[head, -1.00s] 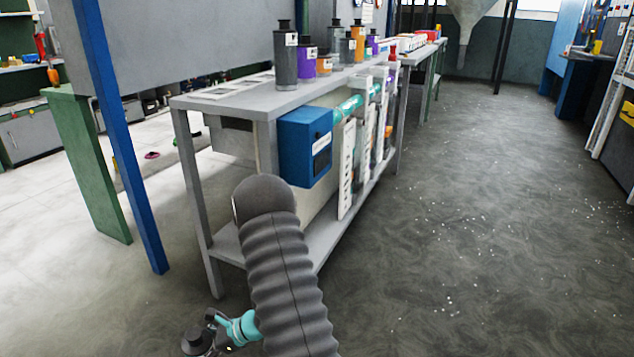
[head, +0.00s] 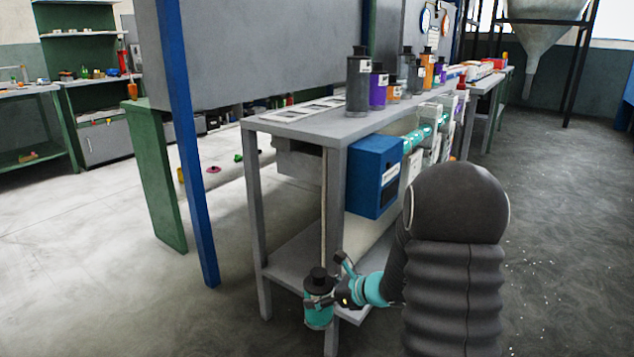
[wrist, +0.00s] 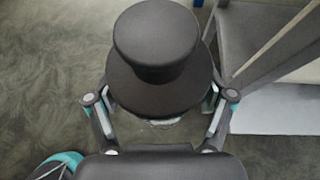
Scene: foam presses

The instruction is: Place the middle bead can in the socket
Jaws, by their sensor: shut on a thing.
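My gripper (head: 338,292) is shut on a teal can with a black stepped cap (head: 319,283). The can hangs upright in front of the near bench leg, below the bench top. In the wrist view its round black cap (wrist: 155,45) fills the middle, with a finger on either side, and hides most of its body. A pale plate with several framed openings (head: 302,110) lies on the near left end of the bench top; I cannot tell which opening is the socket. Other capped cans stand behind it: a grey one (head: 358,85), a purple one (head: 378,88) and an orange one (head: 394,90).
The grey bench (head: 290,126) has legs and a low shelf close to the held can. A blue box (head: 374,175) juts from its side. A blue post (head: 185,140) and a green panel (head: 153,170) stand left.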

